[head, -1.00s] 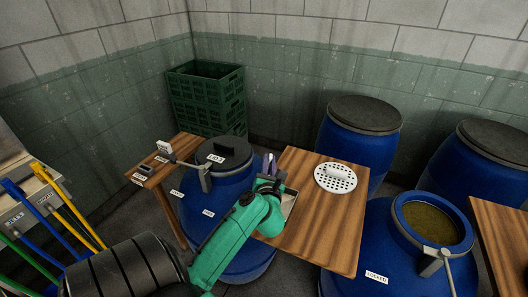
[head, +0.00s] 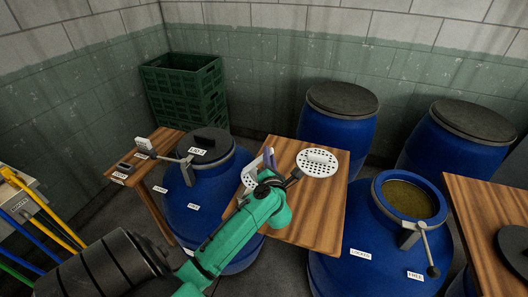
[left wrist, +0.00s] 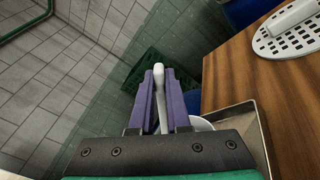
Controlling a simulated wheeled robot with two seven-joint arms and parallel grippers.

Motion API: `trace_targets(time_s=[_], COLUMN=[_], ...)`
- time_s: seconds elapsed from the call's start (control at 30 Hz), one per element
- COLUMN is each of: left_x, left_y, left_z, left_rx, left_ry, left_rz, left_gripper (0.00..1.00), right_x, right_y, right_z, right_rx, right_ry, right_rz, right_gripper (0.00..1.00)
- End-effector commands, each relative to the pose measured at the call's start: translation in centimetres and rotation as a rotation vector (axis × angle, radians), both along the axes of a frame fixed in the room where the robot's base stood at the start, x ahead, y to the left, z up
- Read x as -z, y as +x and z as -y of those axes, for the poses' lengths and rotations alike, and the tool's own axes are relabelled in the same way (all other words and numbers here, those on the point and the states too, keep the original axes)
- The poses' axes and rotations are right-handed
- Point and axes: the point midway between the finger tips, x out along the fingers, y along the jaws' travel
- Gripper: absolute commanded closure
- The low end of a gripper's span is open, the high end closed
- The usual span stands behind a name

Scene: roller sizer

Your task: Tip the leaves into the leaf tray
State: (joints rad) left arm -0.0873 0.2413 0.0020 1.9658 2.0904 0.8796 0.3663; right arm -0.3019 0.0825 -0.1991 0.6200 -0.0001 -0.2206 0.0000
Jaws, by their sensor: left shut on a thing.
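My left gripper (head: 268,160), with purple fingers, is shut on a thin white handle (left wrist: 158,78). In the head view a pale body (head: 250,174) shows just left of the fingers and seems to belong to the held thing. Part of a white round vessel (left wrist: 203,123) shows behind the fingers in the left wrist view. A shallow metal tray (left wrist: 262,135) lies beside it at the wooden table's edge; I cannot tell whether it is the leaf tray. In the head view my gripper hides most of that spot. No leaves can be made out. My right gripper is out of view.
The wooden table (head: 318,225) carries a white perforated disc (head: 320,166). A closed blue drum (head: 190,185) stands left of it and an open blue drum (head: 350,240) right. Green crates (head: 182,95) stand behind. Tools lean at the far left.

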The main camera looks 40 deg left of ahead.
Motion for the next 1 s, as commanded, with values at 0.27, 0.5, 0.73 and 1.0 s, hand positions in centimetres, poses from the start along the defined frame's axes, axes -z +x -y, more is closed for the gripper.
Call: trace_targets(time_s=[0.27, 0.5, 0.73, 1.0], left_x=[0.8, 1.7, 2.5, 3.8], left_y=[1.0, 1.8, 2.6, 3.4], left_z=[1.1, 2.0, 2.9, 3.7], left_rx=[-0.001, -0.001, -0.001, -0.001], left_ry=[0.098, 0.183, 0.265, 0.353], left_rz=[-0.089, -0.166, -0.239, -0.318], left_gripper=[1.00, 1.00, 1.00, 1.00], right_x=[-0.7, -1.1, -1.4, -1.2], right_y=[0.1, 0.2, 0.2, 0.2], right_z=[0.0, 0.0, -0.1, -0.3], right_rx=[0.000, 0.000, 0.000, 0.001], right_ry=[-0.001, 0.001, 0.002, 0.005], right_rz=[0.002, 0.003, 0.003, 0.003], right_gripper=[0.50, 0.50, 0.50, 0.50])
